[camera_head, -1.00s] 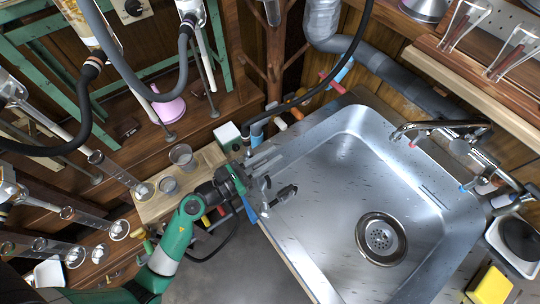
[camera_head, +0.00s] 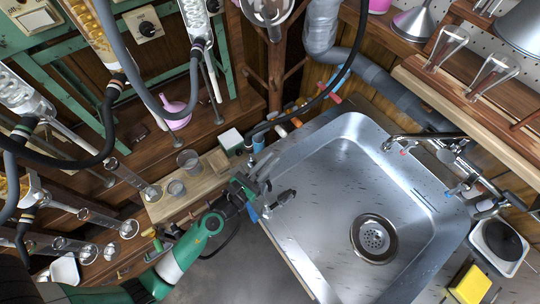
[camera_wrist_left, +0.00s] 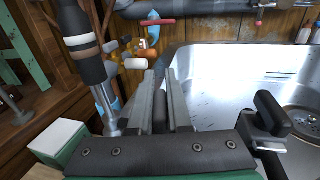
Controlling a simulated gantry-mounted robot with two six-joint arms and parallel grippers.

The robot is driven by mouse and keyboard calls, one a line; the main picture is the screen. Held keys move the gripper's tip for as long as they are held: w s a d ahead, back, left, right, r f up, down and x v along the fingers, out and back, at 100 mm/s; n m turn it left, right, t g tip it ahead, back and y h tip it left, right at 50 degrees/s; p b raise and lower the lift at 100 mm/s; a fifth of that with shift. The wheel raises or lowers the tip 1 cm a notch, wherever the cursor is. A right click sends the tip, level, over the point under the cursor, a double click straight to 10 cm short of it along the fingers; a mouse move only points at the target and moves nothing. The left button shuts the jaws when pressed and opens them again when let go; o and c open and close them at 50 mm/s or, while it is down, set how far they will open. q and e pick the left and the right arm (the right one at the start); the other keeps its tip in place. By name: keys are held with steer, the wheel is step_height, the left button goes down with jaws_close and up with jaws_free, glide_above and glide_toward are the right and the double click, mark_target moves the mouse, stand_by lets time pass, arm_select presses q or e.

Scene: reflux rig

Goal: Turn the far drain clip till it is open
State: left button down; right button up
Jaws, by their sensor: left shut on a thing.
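My left gripper (camera_head: 266,167) is at the left rim of the steel sink (camera_head: 330,150). In the left wrist view its two grey fingers (camera_wrist_left: 158,78) run parallel, shut on a dark thing between them. This seems to be the far drain clip, mostly hidden by the fingers, so its turn cannot be read. A black-handled metal piece (camera_head: 284,198), perhaps the near clip, stands beside the gripper on the sink side; it also shows in the left wrist view (camera_wrist_left: 270,112). My right gripper is not in view.
A black banded hose (camera_wrist_left: 82,45) comes down close to the left of the fingers. A white box (camera_head: 230,138) and small cups (camera_head: 188,160) stand left of the gripper. A red bar (camera_head: 331,97) lies beyond. The sink basin is clear.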

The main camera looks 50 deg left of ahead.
arm_select(q)
steer(key=n+g+y+p, duration=0.1)
steer(key=n+y+p, duration=0.1)
steer(key=y, duration=0.1)
steer(key=a+n+g+y+p, duration=0.1)
steer(key=n+y+p, duration=0.1)
steer(key=y, duration=0.1)
steer(key=shift+s+n+y, duration=0.15)
steer(key=shift+n+y, duration=0.15)
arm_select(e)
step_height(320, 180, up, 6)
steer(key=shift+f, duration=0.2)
arm_select(q)
steer(key=shift+a+y, duration=0.1)
steer(key=shift+y, duration=0.2)
steer(key=c, duration=0.9)
jaws_free()
steer(key=shift+o, duration=0.2)
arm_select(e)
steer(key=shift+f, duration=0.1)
